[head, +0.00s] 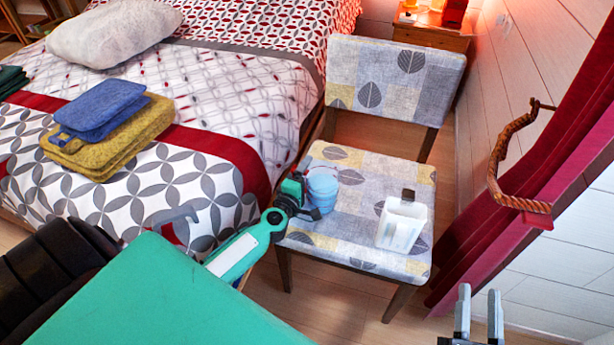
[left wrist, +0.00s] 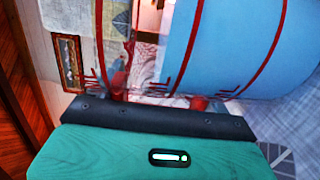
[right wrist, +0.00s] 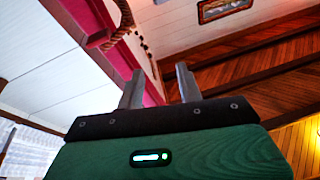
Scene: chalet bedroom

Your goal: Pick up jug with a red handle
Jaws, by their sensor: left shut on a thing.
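A light-blue jug (head: 323,187) stands on or just above the chair seat, near its left edge. In the left wrist view the blue jug (left wrist: 225,45) fills the upper right, with thin red lines on it and red parts close to the fingers. My left gripper (head: 300,192) is shut on the jug's near left side and hides the handle in the head view. My right gripper (head: 479,315) is open and empty, low at the right of the head view; its two fingers also show apart in the right wrist view (right wrist: 160,88).
A white jug (head: 402,224) with a dark brown handle stands on the patterned chair (head: 350,235), right of the blue jug. The bed (head: 225,95) with folded towels (head: 105,125) lies to the left. A red curtain (head: 520,190) with a rope tie hangs at the right.

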